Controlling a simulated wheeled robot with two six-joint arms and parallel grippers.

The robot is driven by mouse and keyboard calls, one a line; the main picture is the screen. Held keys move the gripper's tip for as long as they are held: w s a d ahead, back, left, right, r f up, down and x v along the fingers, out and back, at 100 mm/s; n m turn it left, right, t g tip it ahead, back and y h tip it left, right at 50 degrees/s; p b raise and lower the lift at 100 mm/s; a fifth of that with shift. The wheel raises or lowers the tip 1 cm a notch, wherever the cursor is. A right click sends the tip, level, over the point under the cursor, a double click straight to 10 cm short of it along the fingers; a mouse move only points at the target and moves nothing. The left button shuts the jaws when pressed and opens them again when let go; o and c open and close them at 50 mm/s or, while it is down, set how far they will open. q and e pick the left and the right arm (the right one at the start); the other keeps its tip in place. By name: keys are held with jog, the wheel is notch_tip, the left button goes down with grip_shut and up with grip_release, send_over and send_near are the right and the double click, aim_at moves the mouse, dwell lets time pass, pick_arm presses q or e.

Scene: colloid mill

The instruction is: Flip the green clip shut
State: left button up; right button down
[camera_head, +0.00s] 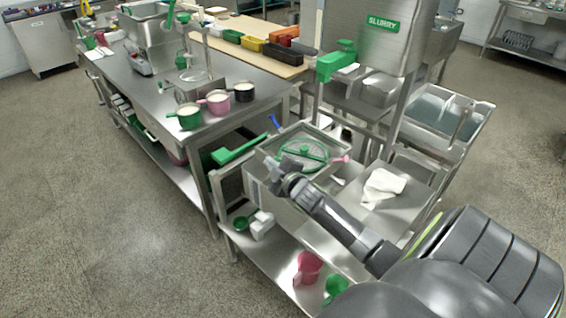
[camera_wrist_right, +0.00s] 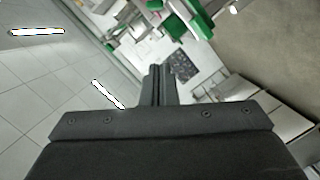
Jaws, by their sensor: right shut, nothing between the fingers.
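My right gripper (camera_head: 290,163) is over the near left part of an open steel box (camera_head: 262,196). Its fingers are closed together and empty, also in the right wrist view (camera_wrist_right: 159,72). A green ring with spokes (camera_head: 318,149) lies in the box top, partly hidden behind the gripper. A long green lever-like piece (camera_head: 238,150) sticks out at the box's far left side, apart from the gripper. A green block (camera_head: 337,62) sits on the front of the slurry tank. I cannot tell for sure which green part is the clip. My left gripper is out of view.
The steel slurry tank (camera_head: 365,35) stands behind the box. A white cloth (camera_head: 383,187) lies on the steel top to its right. Green, pink and black cups (camera_head: 217,102) stand on the left table. A pink jug (camera_head: 307,268) is on the lower shelf. Floor at left is clear.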

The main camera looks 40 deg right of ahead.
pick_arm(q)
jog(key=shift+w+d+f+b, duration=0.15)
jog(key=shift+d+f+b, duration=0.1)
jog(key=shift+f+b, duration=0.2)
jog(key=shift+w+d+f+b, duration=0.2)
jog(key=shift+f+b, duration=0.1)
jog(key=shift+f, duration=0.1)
pick_arm(e)
jog(key=s, duration=0.8)
jog(key=shift+s+r, duration=0.2)
jog(key=shift+r, duration=0.05)
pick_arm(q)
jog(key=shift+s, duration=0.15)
pick_arm(e)
jog(key=shift+a, duration=0.15)
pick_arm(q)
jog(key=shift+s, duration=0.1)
pick_arm(e)
jog(key=shift+s, duration=0.1)
